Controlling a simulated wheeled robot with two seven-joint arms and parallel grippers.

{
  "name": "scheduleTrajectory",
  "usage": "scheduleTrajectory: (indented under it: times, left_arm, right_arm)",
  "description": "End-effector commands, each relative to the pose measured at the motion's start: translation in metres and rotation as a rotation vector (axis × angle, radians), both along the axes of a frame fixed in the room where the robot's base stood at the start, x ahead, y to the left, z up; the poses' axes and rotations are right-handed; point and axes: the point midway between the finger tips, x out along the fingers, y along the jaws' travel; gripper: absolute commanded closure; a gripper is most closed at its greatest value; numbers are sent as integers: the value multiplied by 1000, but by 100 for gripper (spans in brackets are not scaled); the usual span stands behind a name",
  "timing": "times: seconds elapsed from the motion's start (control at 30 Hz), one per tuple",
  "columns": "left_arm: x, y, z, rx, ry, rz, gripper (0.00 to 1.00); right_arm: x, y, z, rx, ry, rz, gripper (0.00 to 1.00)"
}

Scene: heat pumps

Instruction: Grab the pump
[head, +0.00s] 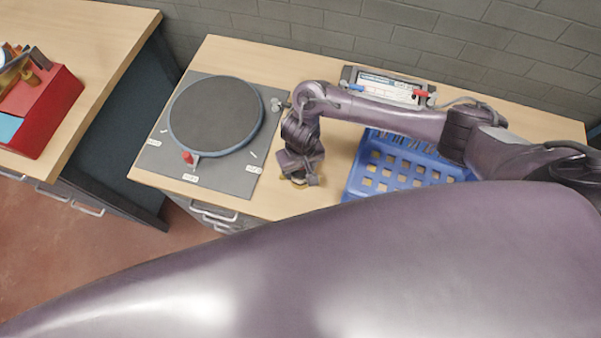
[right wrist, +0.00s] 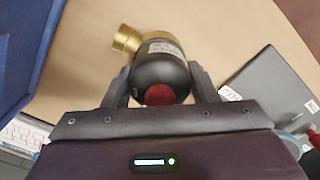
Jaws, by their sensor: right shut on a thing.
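The pump shows in the right wrist view as a dark rounded body (right wrist: 160,72) with a white label, a red end and a brass fitting. My right gripper (right wrist: 161,82) is shut on it, one finger on each side of the dark body. In the head view my right gripper (head: 299,180) points down over the wooden table between the turntable and the blue crate. There the pump is mostly hidden under the gripper, with only a bit of brass showing. I cannot tell whether the pump still touches the table. My left gripper is not in view.
A grey plate with a round dark turntable (head: 215,116) lies left of the gripper. A blue crate (head: 352,181) stands to the right, partly under my arm. A case with gauges (head: 385,84) is at the back by the wall. A red box (head: 50,112) sits on another table.

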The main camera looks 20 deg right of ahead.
Motion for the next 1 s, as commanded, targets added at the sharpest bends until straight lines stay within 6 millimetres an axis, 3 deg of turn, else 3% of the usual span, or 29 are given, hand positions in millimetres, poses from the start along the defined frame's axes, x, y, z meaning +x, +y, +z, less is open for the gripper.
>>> scheduleTrajectory:
  times: [0.13,0.43,0.63,0.73,0.87,0.93,1.0]
  left_arm:
    - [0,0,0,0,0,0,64]
    - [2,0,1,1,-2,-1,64]
    - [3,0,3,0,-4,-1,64]
    - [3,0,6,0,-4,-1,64]
    - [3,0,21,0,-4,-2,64]
    - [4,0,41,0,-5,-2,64]
    - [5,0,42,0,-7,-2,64]
  right_arm:
    - [1,1,2,2,-3,0,100]
    - [1,1,4,2,-4,0,100]
    - [2,1,20,4,-4,1,100]
    - [2,1,36,4,-6,2,100]
    - [3,1,71,3,-8,4,100]
    - [4,0,99,0,-11,4,100]
    - [5,0,111,0,-14,7,100]
